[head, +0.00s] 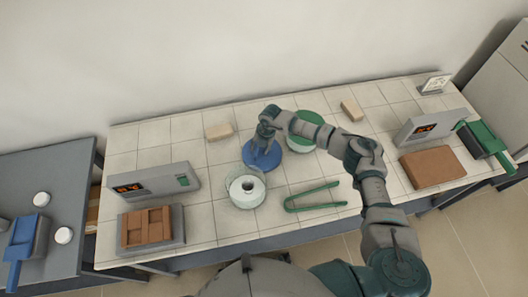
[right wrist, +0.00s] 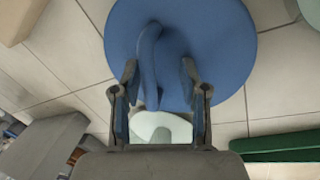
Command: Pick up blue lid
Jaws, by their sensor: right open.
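The blue lid (head: 249,153) lies on the tiled table, near its middle, partly hidden under my right gripper (head: 263,149). In the right wrist view the lid (right wrist: 220,38) is a flat blue disc with a raised curved blue handle (right wrist: 149,62). My right gripper (right wrist: 159,72) is open over the lid. Its fingers are on either side of the handle, which is closer to the left finger in that view. A gap shows between the handle and the right finger. My left gripper is not in view.
A round white-and-glass vessel (head: 247,189) stands just in front of the lid. A green-lidded container (head: 318,125) is close on the right. Green tongs (head: 315,198) lie in front. Two scales (head: 153,182) (head: 427,128) stand left and right. Tan blocks (head: 219,131) lie behind.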

